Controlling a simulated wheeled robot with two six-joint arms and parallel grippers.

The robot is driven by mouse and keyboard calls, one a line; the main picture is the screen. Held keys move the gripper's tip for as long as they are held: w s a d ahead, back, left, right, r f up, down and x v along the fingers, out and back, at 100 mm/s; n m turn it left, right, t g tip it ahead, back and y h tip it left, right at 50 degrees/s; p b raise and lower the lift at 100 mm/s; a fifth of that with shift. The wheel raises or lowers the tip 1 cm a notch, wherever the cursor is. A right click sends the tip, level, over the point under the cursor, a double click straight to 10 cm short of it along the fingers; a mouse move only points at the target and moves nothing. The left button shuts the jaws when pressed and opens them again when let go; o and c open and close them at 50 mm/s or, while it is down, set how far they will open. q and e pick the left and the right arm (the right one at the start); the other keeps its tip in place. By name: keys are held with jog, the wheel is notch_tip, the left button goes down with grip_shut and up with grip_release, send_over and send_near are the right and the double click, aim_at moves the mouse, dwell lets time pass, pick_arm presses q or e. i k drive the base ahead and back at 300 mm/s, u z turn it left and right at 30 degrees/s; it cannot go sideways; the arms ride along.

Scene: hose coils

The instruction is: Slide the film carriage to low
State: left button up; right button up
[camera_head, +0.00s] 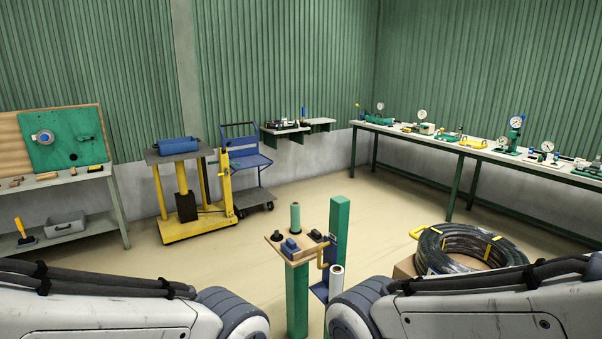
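A green upright post (340,232) stands in the middle foreground. Low on its near side is a blue bracket (320,291) with a white film roll (336,281) standing upright by it; this looks like the film carriage. A tan handle (322,257) is beside the post. My two arms come in from the lower left and lower right, and their upper links fill the bottom corners. Neither gripper shows in the frame. The lower end of the post and carriage is partly hidden by my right arm.
A small wooden-topped stand (297,250) on a green leg, holding a green roll and blue items, is just left of the post. A black hose coil (470,249) lies on a cardboard box at right. Open floor lies behind.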

aim_at(321, 288)
jog(key=z, duration=0.2)
jog(key=i, duration=1.25)
jog(key=u, duration=0.1)
